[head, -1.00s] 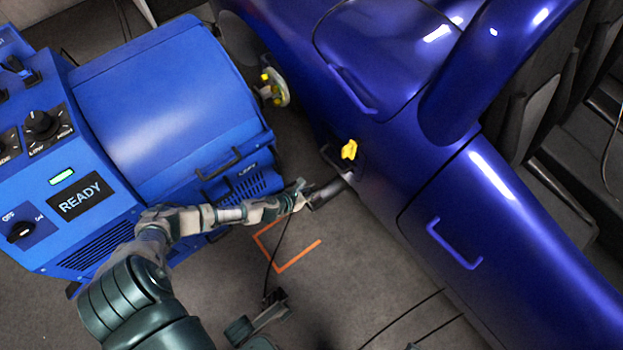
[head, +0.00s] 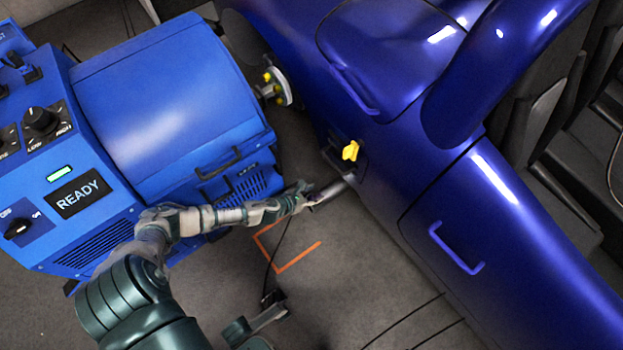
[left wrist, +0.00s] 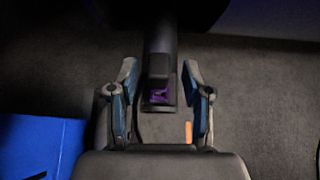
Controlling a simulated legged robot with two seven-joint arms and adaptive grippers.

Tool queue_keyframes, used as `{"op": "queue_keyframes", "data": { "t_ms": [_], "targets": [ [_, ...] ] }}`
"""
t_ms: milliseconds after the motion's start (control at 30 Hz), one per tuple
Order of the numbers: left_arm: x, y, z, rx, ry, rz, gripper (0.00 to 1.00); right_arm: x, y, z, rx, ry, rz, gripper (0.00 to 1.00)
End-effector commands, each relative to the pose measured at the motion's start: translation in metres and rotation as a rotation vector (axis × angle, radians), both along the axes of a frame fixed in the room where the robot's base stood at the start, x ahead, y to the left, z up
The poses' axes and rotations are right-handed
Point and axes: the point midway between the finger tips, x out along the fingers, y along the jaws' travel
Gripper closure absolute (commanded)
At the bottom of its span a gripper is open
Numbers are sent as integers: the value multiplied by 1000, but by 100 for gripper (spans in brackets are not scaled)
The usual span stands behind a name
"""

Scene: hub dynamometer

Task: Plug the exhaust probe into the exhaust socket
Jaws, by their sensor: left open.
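My left gripper (head: 314,194) is beside the dark tube (head: 335,188) that sticks out from under the blue car. In the left wrist view, the two fingers (left wrist: 160,78) stand apart on both sides of a dark tube with a boxy end (left wrist: 158,92), purple inside. Gaps show on both sides of it. I cannot tell which part is the exhaust probe and which is the exhaust socket; where they would meet is hidden. A thin black cable hangs below the gripper. What looks like my right gripper (head: 258,325) is at the bottom edge, partly cut off.
The blue machine (head: 160,90) reading READY is at left. The blue car (head: 400,150) fills the right, with a yellow fitting (head: 351,151) just above the tube. An orange floor mark (head: 282,268) and black cables lie on the open grey floor.

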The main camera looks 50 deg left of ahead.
Motion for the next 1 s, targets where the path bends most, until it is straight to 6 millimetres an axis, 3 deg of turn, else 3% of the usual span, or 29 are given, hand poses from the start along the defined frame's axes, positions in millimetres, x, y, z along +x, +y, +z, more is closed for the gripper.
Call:
{"op": "queue_keyframes", "data": {
  "t_ms": [167,600,1000],
  "targets": [
    [-14,2,7,2,2,-2,51,-3,-1,2,1,-4,0,100],
    [-89,6,55,1,4,-1,51,-2,0,0,1,-1,1,100],
    [-100,7,64,0,1,0,51,-2,0,0,0,0,1,100]
  ]
}}
